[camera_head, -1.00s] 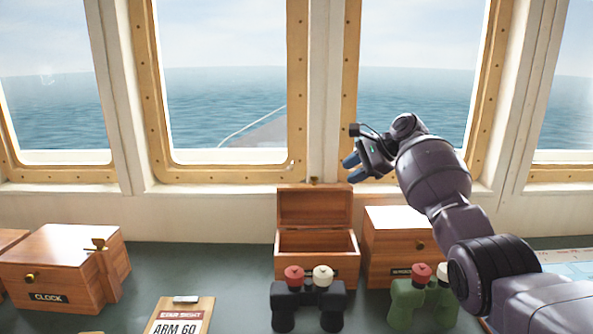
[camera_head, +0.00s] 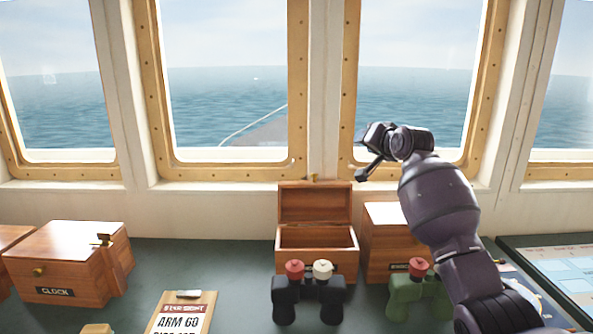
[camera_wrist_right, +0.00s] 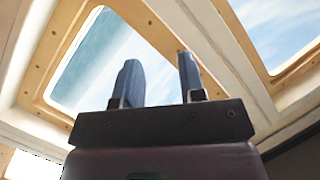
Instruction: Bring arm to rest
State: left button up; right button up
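My right arm comes in from the lower right in the head view and is raised above the counter, in front of the window frame. In the right wrist view my right gripper (camera_wrist_right: 160,85) shows two blue fingers standing apart, with nothing between them. It points up towards a window. My left gripper is not in view.
Below the arm stand an open, empty-looking wooden box (camera_head: 317,262), a second wooden box (camera_head: 383,235), black binoculars (camera_head: 308,295) and green binoculars (camera_head: 405,297). A box marked CLOCK (camera_head: 65,262) and a clipboard (camera_head: 182,312) are at left. A chart (camera_head: 570,270) lies at right.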

jog(key=s+d+f+n+t+h, duration=0.1)
jog(key=s+d+f+n, duration=0.2)
jog(key=s+f, duration=0.7)
jog(key=s+d+f+n+t+h, duration=0.25)
jog(key=s+f, duration=0.55)
jog(key=f, duration=0.5)
jog(key=s+d+f+g+h, duration=0.1)
jog(key=s+d+f+g, duration=0.1)
jog(key=s+f, duration=1)
jog(key=s+d+f+m+g, duration=0.1)
jog(key=s+f+g, duration=0.3)
jog(key=s+f, duration=0.9)
jog(key=s+d, duration=0.1)
jog(key=s, duration=0.7)
jog(key=shift+s+f+h, duration=0.3)
jog(key=shift+s+h, duration=0.05)
